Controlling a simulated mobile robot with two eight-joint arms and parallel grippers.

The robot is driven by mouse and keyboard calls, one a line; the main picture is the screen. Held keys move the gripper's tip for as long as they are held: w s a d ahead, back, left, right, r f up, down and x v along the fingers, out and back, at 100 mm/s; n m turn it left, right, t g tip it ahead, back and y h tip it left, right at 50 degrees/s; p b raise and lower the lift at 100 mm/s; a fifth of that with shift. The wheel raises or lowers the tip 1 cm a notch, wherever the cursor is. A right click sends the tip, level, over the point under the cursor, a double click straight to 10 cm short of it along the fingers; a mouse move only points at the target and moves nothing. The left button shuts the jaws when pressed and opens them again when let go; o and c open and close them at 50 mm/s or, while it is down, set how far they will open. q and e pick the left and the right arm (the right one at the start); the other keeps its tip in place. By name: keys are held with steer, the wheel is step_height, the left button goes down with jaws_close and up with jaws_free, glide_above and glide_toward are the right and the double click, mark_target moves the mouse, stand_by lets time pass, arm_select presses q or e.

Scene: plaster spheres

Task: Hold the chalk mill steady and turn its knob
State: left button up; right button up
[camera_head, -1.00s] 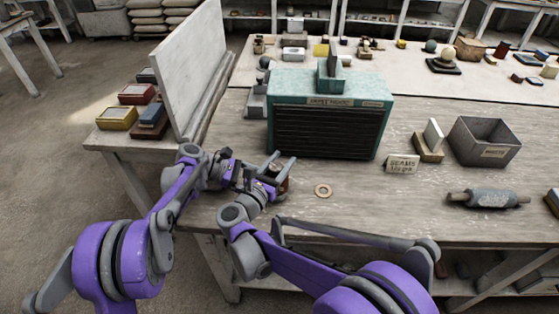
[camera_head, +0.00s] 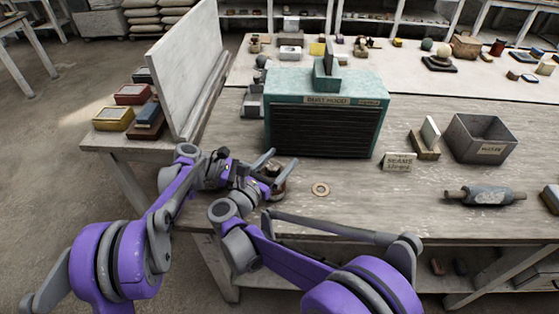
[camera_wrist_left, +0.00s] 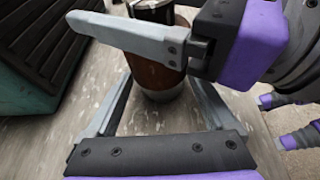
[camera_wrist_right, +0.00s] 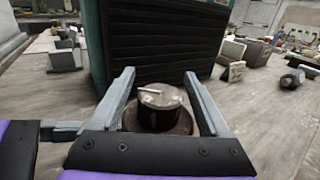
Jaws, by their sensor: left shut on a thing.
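The chalk mill (camera_wrist_left: 152,72), a brown cylinder with a dark top, stands on the bench near its front edge. In the head view the mill (camera_head: 278,187) is partly covered by my grippers. My left gripper (camera_wrist_left: 158,82) is shut on the mill's body, one finger on each side. My right gripper (camera_head: 285,157) is above the mill with its fingers spread. In the right wrist view the dark knob (camera_wrist_right: 160,109), with a light bar on top, lies between the open fingers of my right gripper (camera_wrist_right: 159,72), with gaps on both sides.
A teal dust hood (camera_head: 325,88) with a dark slatted front stands just behind the mill. Farther right are a small sign (camera_head: 397,162), a grey waste bin (camera_head: 482,138) and a roller (camera_head: 485,196). The bench between is clear.

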steer(key=v, duration=1.2)
steer(key=d+n+t+y, duration=0.3)
steer(key=d+n+y, duration=0.35)
steer(key=y, duration=0.45)
steer(key=shift+n, duration=0.25)
steer(key=w, duration=0.3)
steer(key=w+a, duration=0.1)
steer(key=w, duration=0.3)
steer(key=w+a, duration=0.1)
steer(key=w, duration=0.2)
steer(key=shift+w, duration=0.35)
